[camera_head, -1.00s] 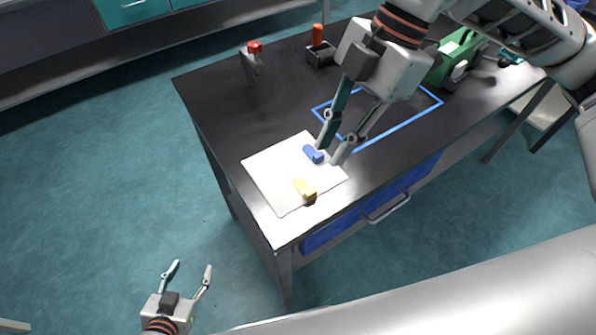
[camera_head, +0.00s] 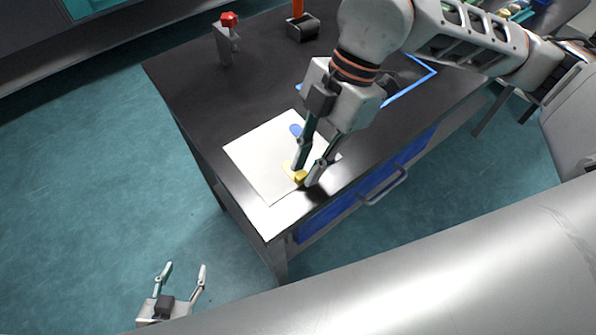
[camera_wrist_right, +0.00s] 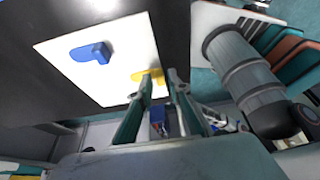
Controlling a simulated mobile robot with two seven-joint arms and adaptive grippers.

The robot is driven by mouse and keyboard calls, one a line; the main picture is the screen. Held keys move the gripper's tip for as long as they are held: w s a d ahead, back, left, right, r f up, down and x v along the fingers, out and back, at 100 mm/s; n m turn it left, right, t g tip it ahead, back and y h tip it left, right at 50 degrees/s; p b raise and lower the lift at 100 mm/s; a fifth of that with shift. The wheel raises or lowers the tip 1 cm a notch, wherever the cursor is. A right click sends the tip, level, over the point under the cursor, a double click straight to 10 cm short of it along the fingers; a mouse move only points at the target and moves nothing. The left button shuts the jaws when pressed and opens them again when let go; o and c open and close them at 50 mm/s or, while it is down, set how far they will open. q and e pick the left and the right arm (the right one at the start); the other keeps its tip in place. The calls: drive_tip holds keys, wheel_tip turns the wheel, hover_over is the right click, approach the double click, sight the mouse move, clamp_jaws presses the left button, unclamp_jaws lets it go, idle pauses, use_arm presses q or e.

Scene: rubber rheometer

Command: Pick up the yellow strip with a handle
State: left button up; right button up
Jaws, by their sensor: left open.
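The yellow strip with a handle (camera_head: 300,178) lies on a white sheet (camera_head: 252,150) at the near corner of the dark table; it also shows in the right wrist view (camera_wrist_right: 156,75). My right gripper (camera_head: 307,176) is open, its fingertips down at the strip, one on each side of its handle end. The fingers partly hide the strip, and I cannot tell whether they touch it. In the right wrist view the right fingertips (camera_wrist_right: 160,77) stand apart by the yellow piece. My left gripper (camera_head: 182,267) is open and empty, low over the floor, away from the table.
A blue strip (camera_head: 296,131) of like shape lies on the sheet just behind the yellow one. A grey stand with a red top (camera_head: 227,40) and a dark block with an orange handle (camera_head: 301,26) stand further back. A blue drawer (camera_head: 340,203) is under the table.

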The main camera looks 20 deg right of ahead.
drive_tip(key=shift+a+f, duration=0.15)
drive_tip(key=shift+f, duration=0.25)
clamp_jaws()
drive_tip(key=shift+r, duration=0.15)
